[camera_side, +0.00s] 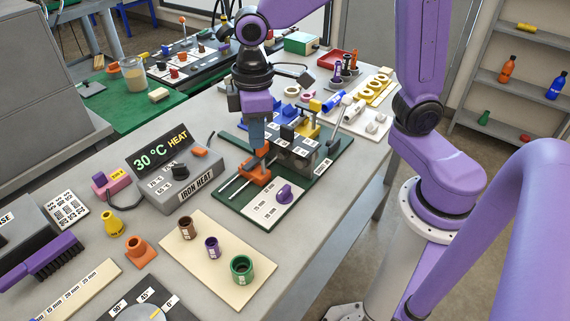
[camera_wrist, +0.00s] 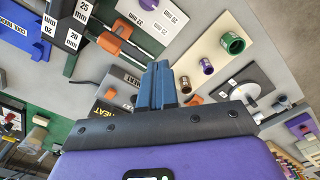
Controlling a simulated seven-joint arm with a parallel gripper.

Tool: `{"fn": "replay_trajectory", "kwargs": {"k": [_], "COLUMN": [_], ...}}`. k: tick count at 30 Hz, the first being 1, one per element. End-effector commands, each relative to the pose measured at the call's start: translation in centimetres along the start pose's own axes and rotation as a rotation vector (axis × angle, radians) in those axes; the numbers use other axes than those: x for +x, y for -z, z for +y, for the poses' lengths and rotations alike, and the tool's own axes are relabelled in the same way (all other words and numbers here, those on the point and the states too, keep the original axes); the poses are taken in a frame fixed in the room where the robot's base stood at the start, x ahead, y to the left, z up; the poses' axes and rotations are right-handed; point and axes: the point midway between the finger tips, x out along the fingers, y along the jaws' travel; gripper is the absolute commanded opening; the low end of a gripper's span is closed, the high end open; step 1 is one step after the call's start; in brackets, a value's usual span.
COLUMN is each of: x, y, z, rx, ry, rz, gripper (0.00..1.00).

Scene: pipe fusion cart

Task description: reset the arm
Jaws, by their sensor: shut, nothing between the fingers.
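My gripper (camera_side: 257,140) is shut and empty. In the side view it points down over the green fusion jig board (camera_side: 290,215), close above or beside the orange clamp (camera_side: 257,176); I cannot tell whether it touches. In the wrist view the blue fingers of my gripper (camera_wrist: 161,68) are together with nothing between them. The orange clamp also shows in the wrist view (camera_wrist: 124,30) at the upper left, apart from the fingertips. A purple knob (camera_side: 284,193) sits on the jig's white plate.
A heater box (camera_side: 178,182) reading 30 °C stands left of the jig. A cream board (camera_side: 205,270) with brown, purple and green sockets lies in front. Behind are a red tray (camera_side: 335,59) and white and yellow fittings. Shelves (camera_side: 515,75) stand at the right.

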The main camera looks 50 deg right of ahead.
Motion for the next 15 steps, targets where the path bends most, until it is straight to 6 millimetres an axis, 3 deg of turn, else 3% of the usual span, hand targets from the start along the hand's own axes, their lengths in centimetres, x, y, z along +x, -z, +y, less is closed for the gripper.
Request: {"fn": "replay_trajectory", "kwargs": {"k": [3, 9, 15], "x": [-0.3, 0.0, 0.8], "y": [-4.3, -11.4, -16.7], "z": [-2.4, -5.2, -6.7], "rx": [-0.062, -0.158, -0.229], "ry": [0.001, 0.004, 0.007], "rz": [0.005, 0.010, 0.012], "gripper": [0.00, 0.00, 0.00]}}
